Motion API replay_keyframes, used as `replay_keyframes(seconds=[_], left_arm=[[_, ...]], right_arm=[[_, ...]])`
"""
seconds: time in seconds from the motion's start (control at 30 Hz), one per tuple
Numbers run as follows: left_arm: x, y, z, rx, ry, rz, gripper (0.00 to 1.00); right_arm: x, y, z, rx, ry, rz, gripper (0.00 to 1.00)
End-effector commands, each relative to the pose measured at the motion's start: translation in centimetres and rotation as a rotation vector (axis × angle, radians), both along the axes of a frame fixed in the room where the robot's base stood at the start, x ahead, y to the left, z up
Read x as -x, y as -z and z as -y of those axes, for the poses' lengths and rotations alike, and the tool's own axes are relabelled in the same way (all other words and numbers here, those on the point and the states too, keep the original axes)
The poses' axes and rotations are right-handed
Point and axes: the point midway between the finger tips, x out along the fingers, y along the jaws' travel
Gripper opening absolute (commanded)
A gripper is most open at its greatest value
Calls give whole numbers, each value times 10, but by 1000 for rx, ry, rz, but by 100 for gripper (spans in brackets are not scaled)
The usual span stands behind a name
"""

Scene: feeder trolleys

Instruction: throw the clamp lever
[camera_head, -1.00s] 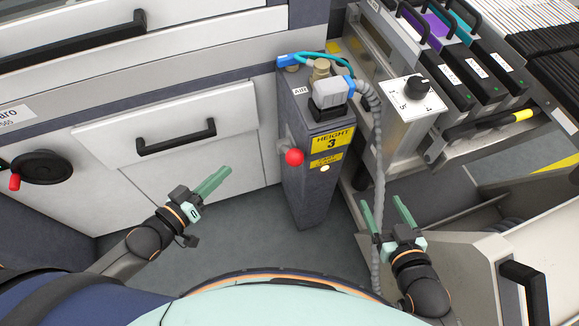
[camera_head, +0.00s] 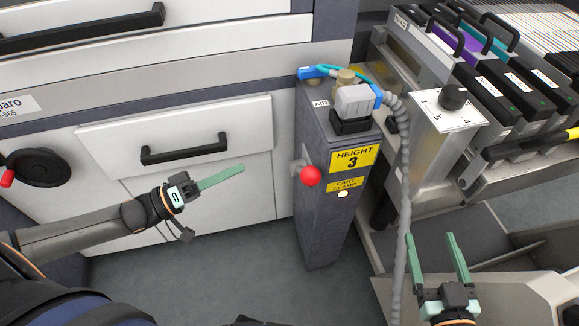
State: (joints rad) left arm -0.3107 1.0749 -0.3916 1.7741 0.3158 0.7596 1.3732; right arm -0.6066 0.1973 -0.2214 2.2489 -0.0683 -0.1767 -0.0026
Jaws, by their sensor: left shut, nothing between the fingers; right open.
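The clamp lever shows as a red ball knob (camera_head: 310,176) on a short grey arm at the left side of a dark grey post (camera_head: 322,225). The post bears yellow labels reading "HEIGHT 3" and "CART CLAMP" (camera_head: 345,184). My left gripper (camera_head: 222,178) is shut and empty, its green fingers pointing right, to the left of the knob and apart from it. My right gripper (camera_head: 437,248) is open and empty, fingers pointing up, right of the post and lower than the knob.
A grey hose (camera_head: 403,190) hangs from the post's top connector between the post and my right gripper. A trolley with a dial box (camera_head: 440,115) and feeders (camera_head: 508,90) stands at right. A cabinet drawer (camera_head: 180,140) is behind my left gripper. Grey floor (camera_head: 235,275) is clear.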

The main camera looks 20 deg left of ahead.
Motion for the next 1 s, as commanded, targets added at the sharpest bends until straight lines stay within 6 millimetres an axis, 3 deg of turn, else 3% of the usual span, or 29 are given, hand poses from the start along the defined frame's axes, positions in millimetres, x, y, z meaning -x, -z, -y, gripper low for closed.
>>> replay_keyframes(seconds=[0.17,0.73,1.0], left_arm=[[-6,-1,6,3,0,3,0],[-70,-15,72,2,0,6,0],[-60,4,95,0,0,-1,0]], right_arm=[[-2,-8,0,0,-4,35,79],[4,-112,-7,-2,-59,472,79],[20,-152,-11,-3,-90,651,79]])
